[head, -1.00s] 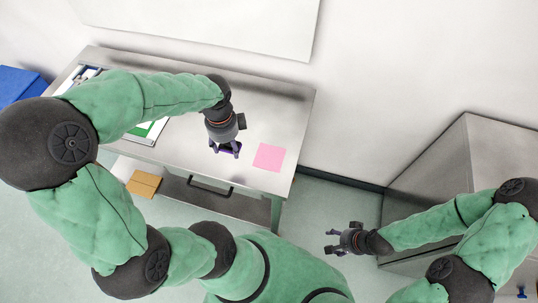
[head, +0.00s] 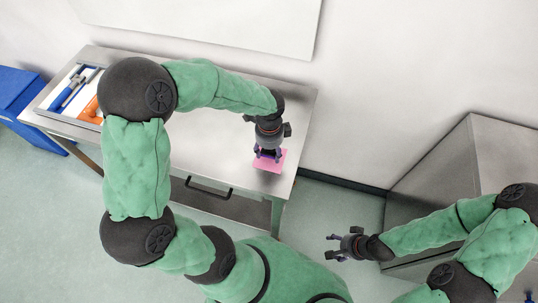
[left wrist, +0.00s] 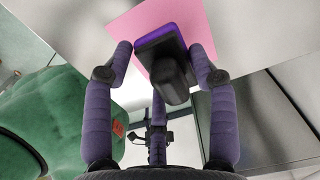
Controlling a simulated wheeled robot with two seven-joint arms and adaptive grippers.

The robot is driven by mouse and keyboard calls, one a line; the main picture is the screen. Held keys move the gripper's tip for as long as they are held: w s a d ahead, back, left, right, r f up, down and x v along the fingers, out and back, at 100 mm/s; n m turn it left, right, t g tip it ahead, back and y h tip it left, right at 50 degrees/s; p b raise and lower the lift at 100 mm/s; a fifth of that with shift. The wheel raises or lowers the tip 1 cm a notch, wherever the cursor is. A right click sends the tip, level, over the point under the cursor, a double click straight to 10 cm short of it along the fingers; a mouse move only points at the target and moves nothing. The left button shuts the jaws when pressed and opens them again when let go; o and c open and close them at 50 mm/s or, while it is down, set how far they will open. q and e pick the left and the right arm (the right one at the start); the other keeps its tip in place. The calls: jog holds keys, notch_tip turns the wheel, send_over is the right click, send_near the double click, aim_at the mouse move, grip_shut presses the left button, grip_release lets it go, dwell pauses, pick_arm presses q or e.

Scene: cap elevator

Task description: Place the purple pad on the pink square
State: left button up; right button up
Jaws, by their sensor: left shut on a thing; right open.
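The purple pad (left wrist: 157,40), with a dark block-like handle on it, is between the two fingers of my left gripper (left wrist: 160,62) in the left wrist view. The gripper is shut on it. The pink square (head: 268,166) lies flat near the right front corner of the table; it also shows behind the pad in the left wrist view (left wrist: 196,22). In the head view my left gripper (head: 268,156) is over the square and largely hides the pad. I cannot tell whether the pad touches the square. My right gripper (head: 333,246) is open and empty, away from the table.
The grey table (head: 225,150) is bare around the square. A tray (head: 62,122) with blue and orange tools lies at its left end. A blue box (head: 20,92) stands left of the table. A grey cabinet (head: 440,155) stands at right, with floor between.

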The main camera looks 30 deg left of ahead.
pick_arm(q)
jog(key=shift+f, duration=1.3)
jog(key=shift+f+b, duration=0.1)
jog(key=shift+b, duration=0.25)
jog(key=o, duration=1.1)
jog(key=shift+r, duration=0.5)
notch_tip(320, 180, up, 11)
jog(key=p, duration=0.3)
jog(key=shift+r, duration=0.15)
